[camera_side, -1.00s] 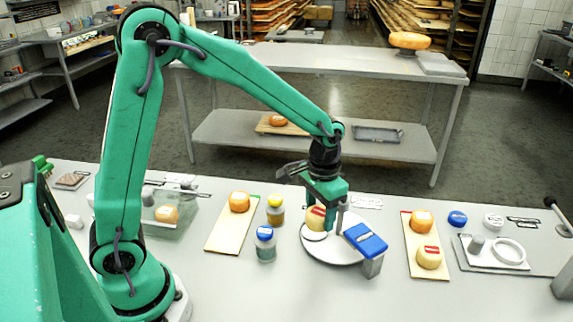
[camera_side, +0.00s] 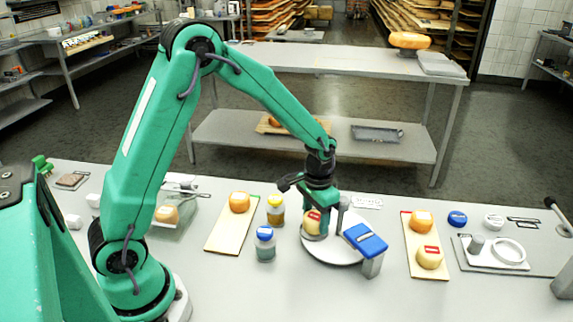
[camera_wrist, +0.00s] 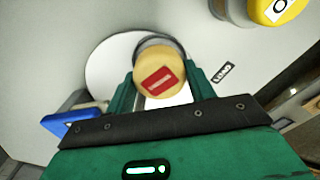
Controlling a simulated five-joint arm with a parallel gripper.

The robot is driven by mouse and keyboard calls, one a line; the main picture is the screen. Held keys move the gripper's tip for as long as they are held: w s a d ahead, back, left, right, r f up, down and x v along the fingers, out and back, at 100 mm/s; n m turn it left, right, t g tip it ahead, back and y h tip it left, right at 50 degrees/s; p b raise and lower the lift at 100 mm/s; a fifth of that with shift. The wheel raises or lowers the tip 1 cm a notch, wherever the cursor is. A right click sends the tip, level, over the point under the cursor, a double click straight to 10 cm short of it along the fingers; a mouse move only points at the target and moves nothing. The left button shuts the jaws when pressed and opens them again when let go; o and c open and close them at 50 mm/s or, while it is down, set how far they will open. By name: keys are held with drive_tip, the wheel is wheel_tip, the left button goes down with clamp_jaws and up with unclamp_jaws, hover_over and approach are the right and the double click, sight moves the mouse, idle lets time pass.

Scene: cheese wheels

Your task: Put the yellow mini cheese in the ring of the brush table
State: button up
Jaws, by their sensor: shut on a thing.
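The yellow mini cheese (camera_side: 311,222) has a red label and is held by my gripper (camera_side: 318,215) at the left part of the brush table (camera_side: 335,252), a round white disc with a blue brush block. In the wrist view the cheese (camera_wrist: 160,72) sits between the two green fingers of my gripper (camera_wrist: 162,88), label facing the camera. A grey ring edge (camera_wrist: 150,41) shows just beyond the cheese; the ring's rim (camera_side: 314,237) also shows below the cheese in the side view. Whether the cheese rests inside the ring or is just above it, I cannot tell.
The blue brush block (camera_side: 365,240) stands on the disc's right side, near a grey post (camera_side: 343,212). Blue-capped (camera_side: 265,243) and yellow-capped (camera_side: 275,210) jars stand left of the disc. A board (camera_side: 411,255) to the right carries an orange and a yellow cheese.

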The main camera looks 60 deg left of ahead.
sight(316, 216)
drive_tip(key=shift+f, duration=0.4)
drive_tip(key=shift+f, duration=0.15)
drive_tip(key=o, duration=1)
wheel_tip(316, 216, up, 12)
drive_tip(key=shift+r, duration=0.2)
idle(0.5)
